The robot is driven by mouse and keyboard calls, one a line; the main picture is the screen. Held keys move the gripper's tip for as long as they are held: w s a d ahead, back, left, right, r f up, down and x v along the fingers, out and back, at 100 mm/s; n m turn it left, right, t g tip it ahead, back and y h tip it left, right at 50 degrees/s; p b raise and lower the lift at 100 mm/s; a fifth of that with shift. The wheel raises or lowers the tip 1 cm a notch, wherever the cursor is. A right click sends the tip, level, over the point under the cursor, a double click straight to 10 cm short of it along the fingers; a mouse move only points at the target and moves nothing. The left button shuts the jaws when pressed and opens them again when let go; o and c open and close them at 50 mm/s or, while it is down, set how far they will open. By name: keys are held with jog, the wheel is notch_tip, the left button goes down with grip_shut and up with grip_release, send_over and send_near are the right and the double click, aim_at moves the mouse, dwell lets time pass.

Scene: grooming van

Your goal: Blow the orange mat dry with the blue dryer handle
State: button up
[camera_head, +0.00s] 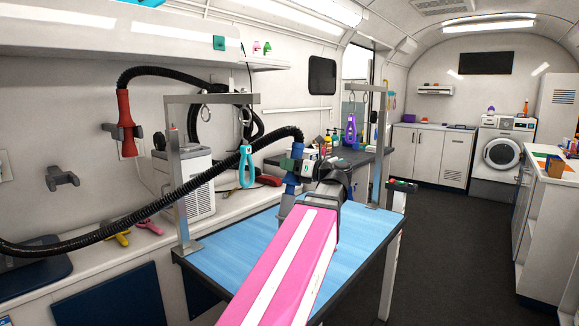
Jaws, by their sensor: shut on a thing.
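The blue dryer handle (292,178) is in my gripper (298,169), above the far part of the blue-topped grooming table (225,262). The handle is roughly upright, and a black ribbed hose (180,200) runs from its top to the left. My gripper is shut on the handle and partly hides it; my pink and white arm covers the middle of the table. The visible table top is plain blue. I cannot make out an orange mat for certain; a small orange patch (541,155) shows on the right counter.
A red dryer handle (125,108) hangs on the left wall beside an empty grey holder (62,177). Bottles crowd the back counter. The dark floor (450,240) at right is clear.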

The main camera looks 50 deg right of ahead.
jog(key=shift+s, duration=0.1)
dwell(0.5)
jog(key=shift+s+a, duration=0.15)
jog(key=shift+s, duration=1.2)
jog(key=shift+s+a, duration=0.1)
jog(key=shift+s, duration=1.2)
jog(key=shift+d, duration=0.1)
jog(key=d, duration=0.7)
jog(key=shift+s+d, duration=0.15)
jog(key=shift+s, duration=0.15)
jog(key=shift+w, duration=0.2)
dwell(1.6)
jog(key=shift+w+d+r, duration=0.1)
jog(key=shift+w+d, duration=0.05)
jog(key=shift+w, duration=2.4)
